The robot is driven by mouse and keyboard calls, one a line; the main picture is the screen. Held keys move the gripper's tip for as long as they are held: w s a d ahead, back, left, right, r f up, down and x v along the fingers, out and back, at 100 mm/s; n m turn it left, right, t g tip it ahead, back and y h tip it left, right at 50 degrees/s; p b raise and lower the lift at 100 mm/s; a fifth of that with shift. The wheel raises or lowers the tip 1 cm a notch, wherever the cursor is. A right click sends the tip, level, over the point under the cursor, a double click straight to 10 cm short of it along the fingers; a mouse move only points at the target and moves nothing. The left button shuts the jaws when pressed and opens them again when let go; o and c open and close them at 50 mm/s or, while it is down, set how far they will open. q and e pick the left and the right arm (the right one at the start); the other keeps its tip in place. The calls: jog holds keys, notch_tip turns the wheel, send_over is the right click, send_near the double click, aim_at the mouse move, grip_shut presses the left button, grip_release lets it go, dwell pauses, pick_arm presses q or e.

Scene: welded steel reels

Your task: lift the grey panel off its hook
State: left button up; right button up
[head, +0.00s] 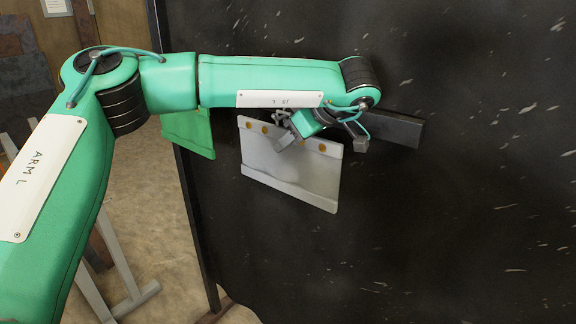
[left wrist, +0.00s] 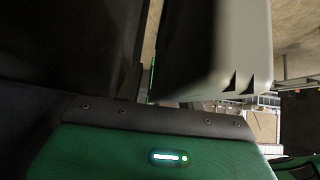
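The grey panel (head: 290,175) hangs flat and slightly askew in front of a dark upright sheet in the head view. It has raised top and bottom edges and several orange-brown round spots along its upper part. My left gripper (head: 322,144) is at the panel's upper right edge, its fingers spread wide apart. It covers part of that edge, and I cannot tell whether it touches. The hook is not discernible. In the left wrist view, a pale grey edged piece (left wrist: 240,50), perhaps the panel, stands close above the green gripper body. My right gripper is not in view.
A green panel (head: 190,135) hangs left of the grey one, partly behind my left arm. A dark bar (head: 395,128) sticks out on the black sheet (head: 470,200) at right. A grey metal stand (head: 125,285) is on the floor at lower left.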

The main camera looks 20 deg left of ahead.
pick_arm(q)
grip_shut()
jog(key=shift+r, duration=0.1)
